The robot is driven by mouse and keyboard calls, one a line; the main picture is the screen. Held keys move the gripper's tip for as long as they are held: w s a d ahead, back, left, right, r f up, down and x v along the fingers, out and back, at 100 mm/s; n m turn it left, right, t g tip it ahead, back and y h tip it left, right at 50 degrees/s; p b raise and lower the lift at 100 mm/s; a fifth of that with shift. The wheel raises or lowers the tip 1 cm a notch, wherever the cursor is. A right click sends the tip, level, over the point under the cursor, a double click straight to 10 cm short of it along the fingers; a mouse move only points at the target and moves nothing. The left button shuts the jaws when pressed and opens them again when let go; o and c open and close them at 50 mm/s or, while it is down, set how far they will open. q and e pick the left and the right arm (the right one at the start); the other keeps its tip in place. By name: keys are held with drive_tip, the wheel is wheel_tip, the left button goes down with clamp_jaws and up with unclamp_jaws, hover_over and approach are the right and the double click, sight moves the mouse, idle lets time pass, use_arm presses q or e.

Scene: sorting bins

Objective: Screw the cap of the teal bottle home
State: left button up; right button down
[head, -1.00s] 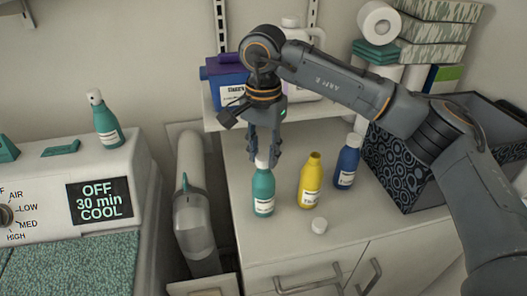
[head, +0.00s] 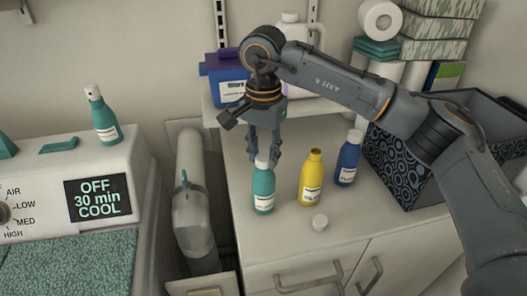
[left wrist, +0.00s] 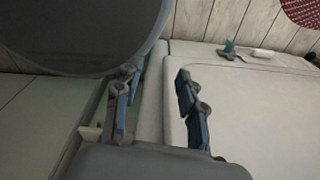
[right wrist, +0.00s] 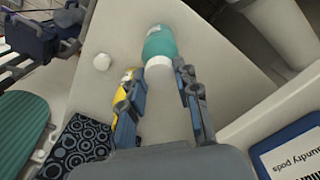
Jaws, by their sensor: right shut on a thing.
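The teal bottle (head: 263,192) stands upright on the white cabinet top, with its white cap (head: 262,164) at its mouth. My right gripper (head: 263,156) points down from above and is shut on that white cap. The right wrist view shows the teal bottle (right wrist: 160,43) and white cap (right wrist: 181,63) just beyond the fingertips. How far the cap sits down on the neck cannot be told. My left gripper (left wrist: 155,80) is outside the head view; its fingers are apart with nothing between them.
An uncapped yellow bottle (head: 311,180) and a blue bottle (head: 347,160) stand to the right. A loose white cap (head: 320,222) lies near the front edge. A patterned box (head: 400,170) is at right. Another teal bottle (head: 103,118) stands on the machine at left.

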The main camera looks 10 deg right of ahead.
drive_tip(key=shift+f, duration=0.25)
drive_tip(key=shift+s, duration=0.1)
drive_tip(key=shift+m+b, duration=0.4)
drive_tip(key=shift+f+m+b, duration=0.1)
drive_tip(key=shift+m+b, duration=0.3)
drive_tip(key=shift+m, duration=1.5)
drive_tip(key=shift+f+m+b, duration=0.1)
drive_tip(key=shift+m+b, duration=0.25)
drive_tip(key=shift+m, duration=0.45)
drive_tip(key=m, duration=0.3)
